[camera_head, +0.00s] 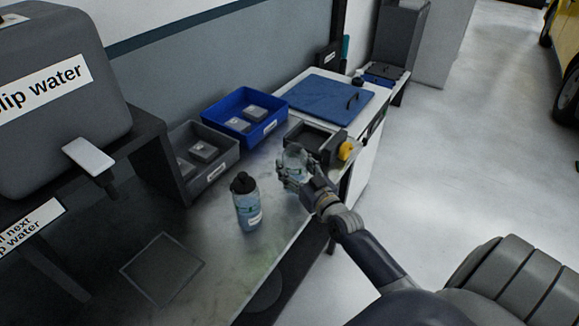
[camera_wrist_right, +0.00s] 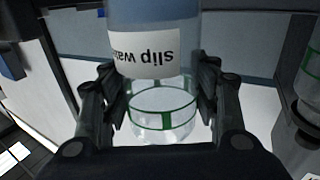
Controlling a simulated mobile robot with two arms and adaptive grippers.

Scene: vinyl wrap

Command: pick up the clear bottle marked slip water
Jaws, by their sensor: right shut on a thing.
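My right gripper (camera_head: 297,172) is shut on a clear bottle (camera_head: 293,155) near the front edge of the workbench. In the right wrist view, the gripper's fingers (camera_wrist_right: 160,92) stand on both sides of this bottle (camera_wrist_right: 157,101). My left gripper is not in view.
A second bottle (camera_head: 247,209) with a black cap stands on the bench (camera_head: 215,235). Behind are a grey bin (camera_head: 218,172), a blue bin (camera_head: 222,118) and a dark tray (camera_head: 325,151). A large tank (camera_head: 45,115) marked "slip water" stands left. A yellow item (camera_head: 347,151) lies right of the gripper.

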